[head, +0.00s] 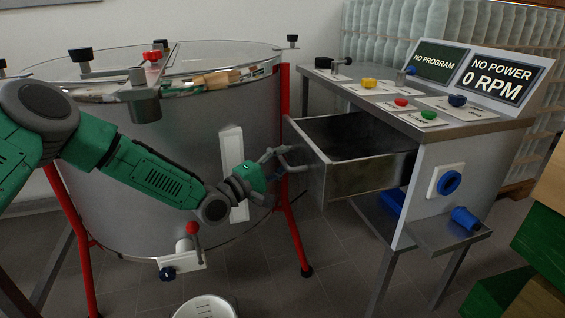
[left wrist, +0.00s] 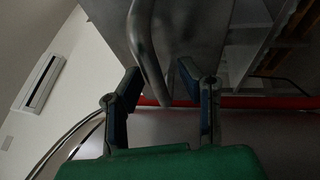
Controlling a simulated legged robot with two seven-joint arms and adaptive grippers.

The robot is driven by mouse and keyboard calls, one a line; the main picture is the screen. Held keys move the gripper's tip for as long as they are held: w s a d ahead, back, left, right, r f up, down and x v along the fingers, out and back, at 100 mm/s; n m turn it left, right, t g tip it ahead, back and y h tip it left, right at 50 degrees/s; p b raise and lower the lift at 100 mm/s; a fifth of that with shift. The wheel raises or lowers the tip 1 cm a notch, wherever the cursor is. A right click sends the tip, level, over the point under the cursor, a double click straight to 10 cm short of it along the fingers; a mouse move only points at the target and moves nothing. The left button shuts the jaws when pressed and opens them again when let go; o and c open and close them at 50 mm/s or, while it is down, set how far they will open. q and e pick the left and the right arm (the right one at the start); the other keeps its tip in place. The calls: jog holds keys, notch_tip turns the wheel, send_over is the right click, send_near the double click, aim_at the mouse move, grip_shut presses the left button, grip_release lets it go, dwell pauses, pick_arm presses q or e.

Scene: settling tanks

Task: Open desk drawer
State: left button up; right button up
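The metal desk drawer (head: 350,180) is pulled well out of the left side of the desk (head: 455,160), and its inside shows empty. Its curved bar handle (head: 289,160) is on the drawer's left-hand front. My left gripper (head: 272,164) is at that handle. In the left wrist view its two fingers (left wrist: 160,92) are spread apart, and the handle bar (left wrist: 146,50) comes down between them without both fingers visibly closed on it. Whether a finger touches the bar I cannot tell. My right gripper is in neither view.
A large steel tank (head: 170,180) on red legs stands behind my left arm. The desk top carries coloured knobs and a display (head: 495,80) reading "NO POWER 0 RPM". Green and wooden blocks (head: 535,240) stand at the right edge. Floor shows below the drawer.

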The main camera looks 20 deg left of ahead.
pick_arm(q)
grip_shut()
jog(key=shift+a, duration=0.1)
jog(key=shift+s+a+f+p, duration=0.1)
jog(key=shift+s+a+p, duration=0.25)
jog(key=shift+s+a, duration=0.65)
grip_release()
jog(key=shift+w+a, duration=0.1)
jog(key=shift+w, duration=0.15)
jog(key=shift+s, duration=0.1)
